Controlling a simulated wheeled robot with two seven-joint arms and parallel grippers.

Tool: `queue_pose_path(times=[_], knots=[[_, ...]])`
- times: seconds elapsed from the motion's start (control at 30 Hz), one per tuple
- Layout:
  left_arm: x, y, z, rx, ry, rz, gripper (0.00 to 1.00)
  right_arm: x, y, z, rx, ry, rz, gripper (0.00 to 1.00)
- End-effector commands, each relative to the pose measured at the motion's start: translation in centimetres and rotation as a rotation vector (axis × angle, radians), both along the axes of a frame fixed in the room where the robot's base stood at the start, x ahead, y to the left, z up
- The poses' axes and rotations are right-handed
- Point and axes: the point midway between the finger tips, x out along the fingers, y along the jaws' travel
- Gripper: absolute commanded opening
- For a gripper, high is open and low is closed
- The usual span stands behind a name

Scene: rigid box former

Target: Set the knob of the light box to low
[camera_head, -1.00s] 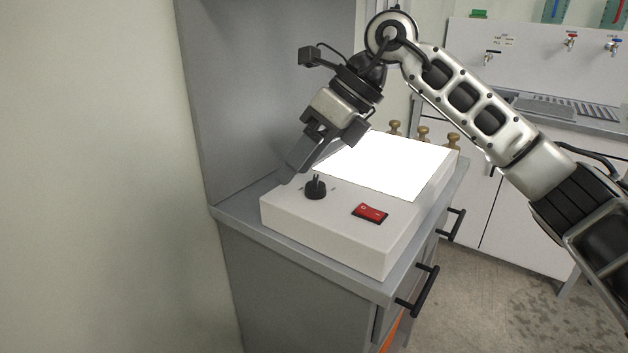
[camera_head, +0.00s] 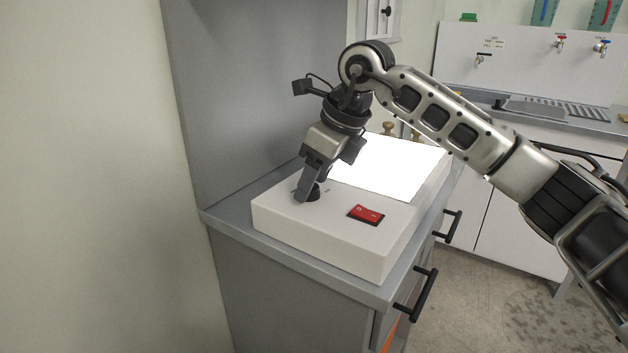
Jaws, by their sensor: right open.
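The white light box (camera_head: 320,236) stands on a grey cabinet, and its top panel (camera_head: 390,168) glows bright white. The black knob (camera_head: 313,193) is on the front left of its top, partly hidden by my right gripper. A red rocker switch (camera_head: 365,214) sits to the right of the knob. My right gripper (camera_head: 309,190) points down at the knob with its fingers open, one finger in front of the knob. I cannot tell whether the fingers touch it. The knob's pointer direction is hidden. My left gripper is not in view.
The grey cabinet (camera_head: 275,262) has black drawer handles (camera_head: 424,292) on its right side. Wooden pegs (camera_head: 388,129) stand behind the light box. A grey panel (camera_head: 260,90) rises at the back left. A sink unit with taps (camera_head: 560,44) is at the back right.

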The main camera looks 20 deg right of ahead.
Motion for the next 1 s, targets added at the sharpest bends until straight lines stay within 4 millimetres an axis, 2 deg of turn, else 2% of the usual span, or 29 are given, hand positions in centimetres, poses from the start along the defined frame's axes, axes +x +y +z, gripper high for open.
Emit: queue_pose_path(times=[0.37, 0.53, 1.0], knots=[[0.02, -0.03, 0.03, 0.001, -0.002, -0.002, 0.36, 0.20, 0.21, -0.59, 0.001, -0.002, 0.000, 0.55], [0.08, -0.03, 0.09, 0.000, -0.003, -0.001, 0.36, 0.18, 0.20, -0.58, 0.001, -0.001, 0.000, 0.11], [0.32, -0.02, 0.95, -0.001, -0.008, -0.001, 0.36, 0.24, 0.11, -0.39, 0.001, 0.001, 0.082, 0.11]])
